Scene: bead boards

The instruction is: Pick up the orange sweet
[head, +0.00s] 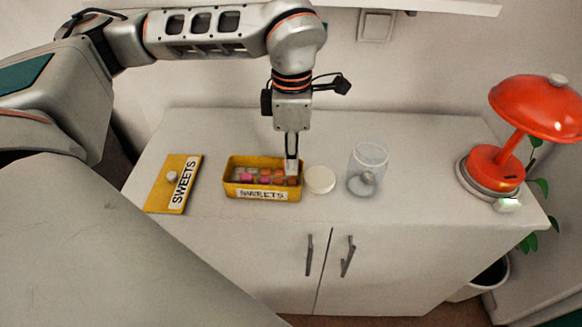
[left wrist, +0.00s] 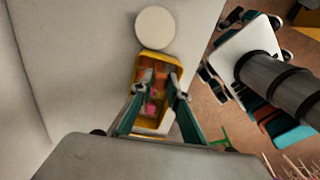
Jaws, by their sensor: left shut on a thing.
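The yellow sweets box (head: 231,189) stands open on the white cabinet, with pink sweets (head: 246,178) and orange sweets (head: 279,180) inside. My left gripper (head: 291,169) reaches down into the box's right end and is shut on an orange sweet there. The fingertips largely hide the held sweet in the head view. In the left wrist view, the fingers (left wrist: 162,88) come down over the box (left wrist: 149,128), with orange and pink sweets showing between them. My right gripper is in neither view.
The yellow lid (head: 163,196) lies left of the box. A round white lid (head: 320,180) lies close to its right, then a glass jar (head: 368,164). A red lamp (head: 497,168) stands at the far right. The cabinet top between jar and lamp is clear.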

